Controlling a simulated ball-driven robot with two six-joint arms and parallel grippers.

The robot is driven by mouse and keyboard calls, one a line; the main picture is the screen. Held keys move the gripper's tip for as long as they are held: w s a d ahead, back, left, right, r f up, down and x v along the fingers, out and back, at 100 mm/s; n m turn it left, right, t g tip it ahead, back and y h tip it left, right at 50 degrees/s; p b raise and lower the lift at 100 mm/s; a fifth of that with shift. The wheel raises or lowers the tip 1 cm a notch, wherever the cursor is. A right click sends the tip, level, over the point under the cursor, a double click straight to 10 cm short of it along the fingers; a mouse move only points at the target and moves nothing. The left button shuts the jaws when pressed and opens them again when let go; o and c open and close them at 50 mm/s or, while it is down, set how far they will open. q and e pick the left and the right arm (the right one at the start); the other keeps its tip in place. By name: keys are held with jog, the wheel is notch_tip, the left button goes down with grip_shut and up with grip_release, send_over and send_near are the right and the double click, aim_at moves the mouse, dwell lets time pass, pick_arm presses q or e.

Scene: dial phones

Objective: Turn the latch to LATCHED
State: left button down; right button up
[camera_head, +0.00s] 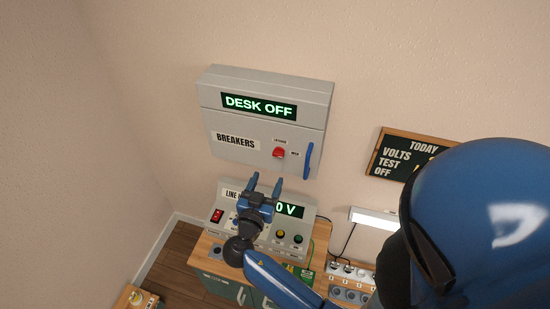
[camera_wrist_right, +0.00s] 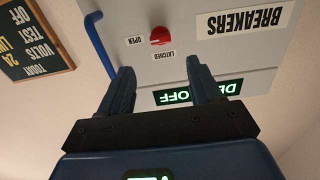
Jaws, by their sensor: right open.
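The latch is a small red knob (camera_head: 279,152) on the front of the grey breaker box (camera_head: 225,151). A LATCHED label sits above it and an OPEN label to its right. It also shows in the right wrist view, upside down, as a red knob (camera_wrist_right: 160,36) beyond the fingertips. I cannot tell for certain which label it points at. My right gripper (camera_head: 265,182) is open and empty, below the knob and apart from it. In the wrist view its fingers (camera_wrist_right: 160,68) stand wide on either side of the LATCHED label. My left gripper is not in view.
A blue handle (camera_head: 308,160) stands on the box's right side. The box display reads DESK OFF. Below is a sloped console (camera_head: 300,250) with a display and buttons on a wooden desk. A chalkboard (camera_head: 388,166) and a lamp (camera_head: 374,217) are to the right.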

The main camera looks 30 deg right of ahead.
aim_at(277, 156)
jog(key=p+x, duration=0.2)
jog(key=x, duration=0.5)
jog(key=shift+w+d+r+p, duration=0.1)
jog(key=shift+w+d+p, duration=0.2)
jog(key=shift+p, duration=0.1)
jog(key=shift+x, duration=0.9)
jog(key=shift+c, duration=0.2)
jog(key=c, duration=1)
